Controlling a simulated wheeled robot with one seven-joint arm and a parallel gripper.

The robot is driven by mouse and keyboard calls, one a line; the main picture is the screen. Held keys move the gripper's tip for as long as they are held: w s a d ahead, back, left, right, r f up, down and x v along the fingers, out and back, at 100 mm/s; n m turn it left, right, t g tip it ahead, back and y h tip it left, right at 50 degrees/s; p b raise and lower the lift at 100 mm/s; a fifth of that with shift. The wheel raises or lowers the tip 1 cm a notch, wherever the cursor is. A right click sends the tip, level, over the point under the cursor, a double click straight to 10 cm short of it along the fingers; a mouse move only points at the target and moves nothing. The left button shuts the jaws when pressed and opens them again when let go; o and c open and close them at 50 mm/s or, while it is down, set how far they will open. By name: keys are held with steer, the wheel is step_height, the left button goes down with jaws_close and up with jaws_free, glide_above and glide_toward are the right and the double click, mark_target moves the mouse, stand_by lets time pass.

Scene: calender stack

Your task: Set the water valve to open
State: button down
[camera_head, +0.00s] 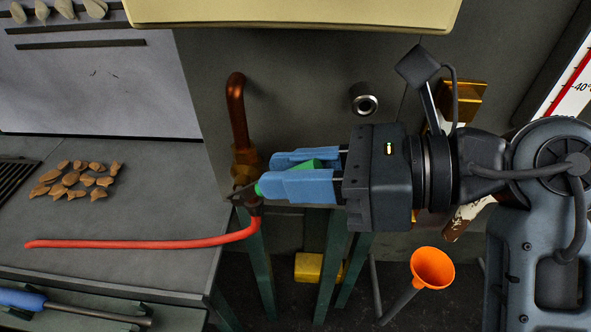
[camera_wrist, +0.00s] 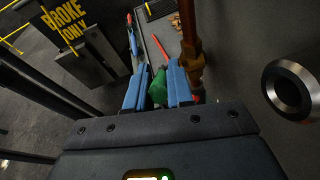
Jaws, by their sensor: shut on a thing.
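The water valve (camera_head: 246,160) sits on a copper pipe (camera_head: 238,105) that comes out of the grey wall panel. A green handle (camera_head: 312,164) reaches out from the valve to the right, between the blue fingers of my gripper (camera_head: 272,174). My gripper is shut on this handle, which also shows between the fingers in the wrist view (camera_wrist: 157,88). The fingers cover much of the handle, so its exact angle is hard to tell. A red hose (camera_head: 140,243) runs left from below the valve. The valve body stands right beside my fingers in the wrist view (camera_wrist: 192,68).
A grey bench (camera_head: 150,190) on the left holds several brown pieces (camera_head: 75,180). A round metal fitting (camera_head: 365,99) sticks out of the panel above my gripper. An orange funnel (camera_head: 432,268) and green posts (camera_head: 333,260) stand below. A cream ledge (camera_head: 290,12) overhangs the top.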

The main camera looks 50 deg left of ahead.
steer(key=c, duration=1.1)
jaws_free()
steer(key=v, duration=0.7)
steer(key=shift+w+d+r+b, duration=0.1)
steer(key=shift+w+d+b, duration=0.2)
steer(key=shift+b, duration=0.1)
